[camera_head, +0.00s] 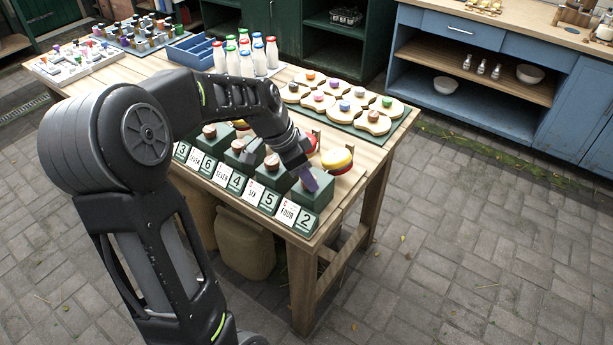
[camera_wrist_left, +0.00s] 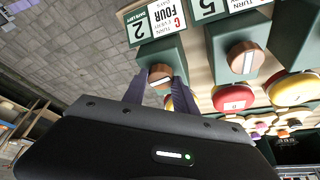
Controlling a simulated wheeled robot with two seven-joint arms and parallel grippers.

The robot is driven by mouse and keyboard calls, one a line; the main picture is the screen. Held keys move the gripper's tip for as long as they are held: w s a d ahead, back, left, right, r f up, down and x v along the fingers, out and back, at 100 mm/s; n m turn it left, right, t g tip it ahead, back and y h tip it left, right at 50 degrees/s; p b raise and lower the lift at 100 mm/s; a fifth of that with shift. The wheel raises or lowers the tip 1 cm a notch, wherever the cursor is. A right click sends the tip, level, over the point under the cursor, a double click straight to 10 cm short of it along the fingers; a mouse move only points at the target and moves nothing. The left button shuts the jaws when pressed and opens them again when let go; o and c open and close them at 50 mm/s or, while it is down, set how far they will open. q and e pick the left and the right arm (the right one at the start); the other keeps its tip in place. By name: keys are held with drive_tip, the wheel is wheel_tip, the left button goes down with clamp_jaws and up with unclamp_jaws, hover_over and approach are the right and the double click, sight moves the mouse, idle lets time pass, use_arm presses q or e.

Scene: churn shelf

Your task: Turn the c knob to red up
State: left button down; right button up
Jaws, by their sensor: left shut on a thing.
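The c knob (camera_wrist_left: 160,76) is a round brown wooden knob with a pale stripe, on the green block (camera_wrist_left: 148,55) at the table's front right corner. The card reading C FOUR (camera_wrist_left: 172,14) stands beside the block's label with a 2. My left gripper (camera_head: 309,180) has its purple fingers shut on the c knob, which they mostly hide in the head view. A red and yellow disc (camera_head: 337,161) stands behind this block; in the wrist view the fingers partly cover it. My right gripper is not in view.
A neighbouring knob (camera_wrist_left: 245,58) on its own green block is close beside. More knob blocks with cards run along the table's front edge. Pale boards with coloured pieces (camera_head: 372,116) and several capped bottles (camera_head: 247,58) stand further back.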

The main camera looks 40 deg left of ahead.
use_arm(q)
drive_tip(key=n+y, duration=0.1)
drive_tip(key=n, duration=0.3)
drive_tip(key=shift+d+t+y+b, duration=0.15)
drive_tip(key=shift+t+y+b, duration=0.15)
drive_tip(key=shift+t+y, duration=0.1)
drive_tip(key=n+y+b, duration=0.1)
drive_tip(key=n, duration=0.2)
drive_tip(key=shift+f+n+y+b, duration=0.15)
drive_tip(key=shift+n+y+b, duration=0.25)
drive_tip(key=shift+n+b, duration=0.4)
drive_tip(key=n+b, duration=0.2)
drive_tip(key=n+y+b, duration=0.1)
drive_tip(key=n+b, duration=0.1)
drive_tip(key=shift+w+d+n+g+y+b, duration=0.1)
drive_tip(key=shift+d+n+g+y+b, duration=0.1)
drive_tip(key=shift+n+g+y+b, duration=0.4)
drive_tip(key=shift+n+g+b, duration=0.2)
drive_tip(key=shift+n+b, duration=0.75)
drive_tip(key=c, duration=1)
unclamp_jaws()
drive_tip(key=shift+r, duration=0.2)
